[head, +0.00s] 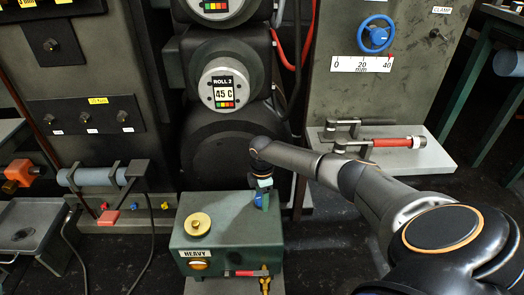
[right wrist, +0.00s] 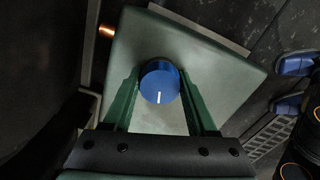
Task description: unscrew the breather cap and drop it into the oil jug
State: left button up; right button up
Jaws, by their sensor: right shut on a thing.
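The blue breather cap (head: 262,201) is at the right back of the top of the green box (head: 222,236). In the right wrist view the cap (right wrist: 160,86) is round, with a white line on it. My right gripper (right wrist: 160,76) is shut on the cap, with one green finger on each side. In the head view this gripper (head: 263,188) points down at the box. I cannot tell whether the cap is seated or slightly lifted. I cannot make out an oil jug. My left gripper is not in view.
A brass cap (head: 197,224) sits on the box top, left of my gripper. A grey tray (head: 32,228) stands at the left. Cables hang at the left. Dark floor lies around the box.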

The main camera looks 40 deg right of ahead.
jog(key=shift+s+f, duration=0.1)
jog(key=shift+f, duration=0.05)
jog(key=shift+n, duration=1)
jog(key=shift+n, duration=1.1)
jog(key=o, duration=1.5)
jog(key=shift+c, duration=0.2)
